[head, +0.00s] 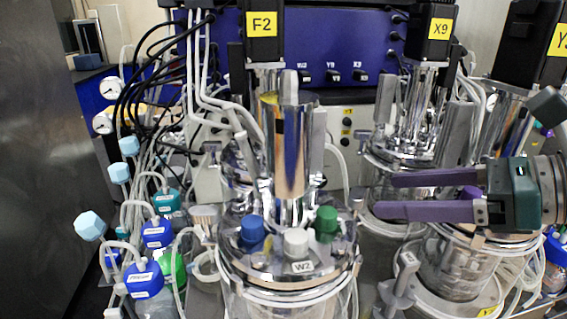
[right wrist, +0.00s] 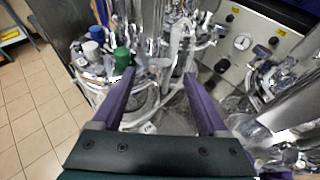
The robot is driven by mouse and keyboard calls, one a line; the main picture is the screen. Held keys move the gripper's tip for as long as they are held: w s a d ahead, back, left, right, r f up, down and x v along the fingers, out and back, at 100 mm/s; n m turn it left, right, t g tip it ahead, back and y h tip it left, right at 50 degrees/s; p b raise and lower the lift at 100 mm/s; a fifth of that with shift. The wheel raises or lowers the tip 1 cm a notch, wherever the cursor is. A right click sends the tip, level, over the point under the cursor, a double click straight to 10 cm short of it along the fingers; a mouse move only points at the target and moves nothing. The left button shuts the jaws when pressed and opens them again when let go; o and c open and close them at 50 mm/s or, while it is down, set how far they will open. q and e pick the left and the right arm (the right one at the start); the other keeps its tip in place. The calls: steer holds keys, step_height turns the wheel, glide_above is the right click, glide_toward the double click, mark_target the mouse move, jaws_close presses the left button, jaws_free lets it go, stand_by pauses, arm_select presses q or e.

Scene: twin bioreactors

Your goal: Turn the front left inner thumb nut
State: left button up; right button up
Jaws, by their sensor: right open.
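My left gripper is not in view.
Another bioreactor (head: 462,270) stands below and behind my right gripper at the right. Blue-capped bottles (head: 144,281) and tubing stand to the left. A blue control unit (head: 340,60) is at the back. A grey handle-like fitting (head: 400,287) stands between the vessels.

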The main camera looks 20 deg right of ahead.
mark_target(363, 194)
steer(key=shift+p+x, duration=0.35)
steer(key=shift+x, duration=1.5)
steer(key=shift+c, duration=0.4)
jaws_close()
